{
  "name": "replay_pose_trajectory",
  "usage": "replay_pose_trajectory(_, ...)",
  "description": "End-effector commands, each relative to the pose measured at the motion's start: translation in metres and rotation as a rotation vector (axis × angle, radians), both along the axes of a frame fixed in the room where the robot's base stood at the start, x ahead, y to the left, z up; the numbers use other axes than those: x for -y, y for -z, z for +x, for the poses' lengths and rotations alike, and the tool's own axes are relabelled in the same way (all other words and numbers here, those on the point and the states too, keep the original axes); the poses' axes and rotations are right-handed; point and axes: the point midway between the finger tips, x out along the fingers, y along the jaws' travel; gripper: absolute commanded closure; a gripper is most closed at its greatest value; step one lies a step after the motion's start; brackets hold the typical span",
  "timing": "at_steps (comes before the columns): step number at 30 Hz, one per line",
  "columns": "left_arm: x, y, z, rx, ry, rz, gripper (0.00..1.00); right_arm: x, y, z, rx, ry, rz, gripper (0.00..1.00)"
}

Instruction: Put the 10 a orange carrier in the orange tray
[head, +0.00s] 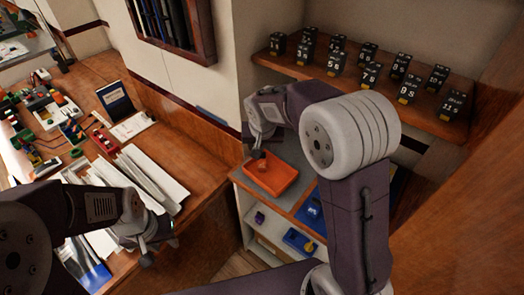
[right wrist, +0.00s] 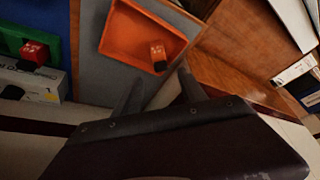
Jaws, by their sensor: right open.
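The orange tray (head: 272,175) sits on the grey-topped cabinet and also shows in the right wrist view (right wrist: 140,32). A small dark carrier with an orange end (right wrist: 158,58) is at the tray's near corner in the right wrist view, seemingly inside its rim; its marking is too small to read. My right gripper (right wrist: 160,95) is open, with its two fingers apart and empty, just short of that carrier. In the head view my right gripper (head: 257,150) is at the tray's left edge. My left gripper (head: 145,255) hangs by the desk's edge; its jaws are unclear.
A green tray (right wrist: 12,40) holds a red carrier (right wrist: 33,53). A blue tray (head: 310,212) is right of the orange one. Several numbered black blocks stand on the wooden shelf (head: 440,125) above. The left desk (head: 100,75) is cluttered with papers and parts.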

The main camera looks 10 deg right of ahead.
Motion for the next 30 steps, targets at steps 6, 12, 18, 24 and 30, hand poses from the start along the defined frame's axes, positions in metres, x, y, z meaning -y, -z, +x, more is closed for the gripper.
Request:
replay_pose_trajectory(6,0.000,0.000,0.000,0.000,0.000,0.000,0.64,0.001,-0.003,-0.007,-0.009,-0.005,-0.001,0.51)
replay_pose_trajectory(12,0.000,0.000,0.000,0.000,0.000,0.000,0.64,0.029,0.040,-0.111,-0.169,-0.104,0.019,0.51)
replay_pose_trajectory(18,0.000,0.000,0.000,0.000,0.000,0.000,0.64,0.040,0.070,-0.201,-0.274,-0.183,0.051,0.51)
replay_pose_trajectory(24,0.000,0.000,0.000,0.000,0.000,0.000,0.64,0.040,0.073,-0.211,-0.286,-0.195,0.054,0.51)
replay_pose_trajectory(30,0.000,0.000,0.000,0.000,0.000,0.000,0.64,0.040,0.073,-0.210,-0.286,-0.195,0.053,0.51)
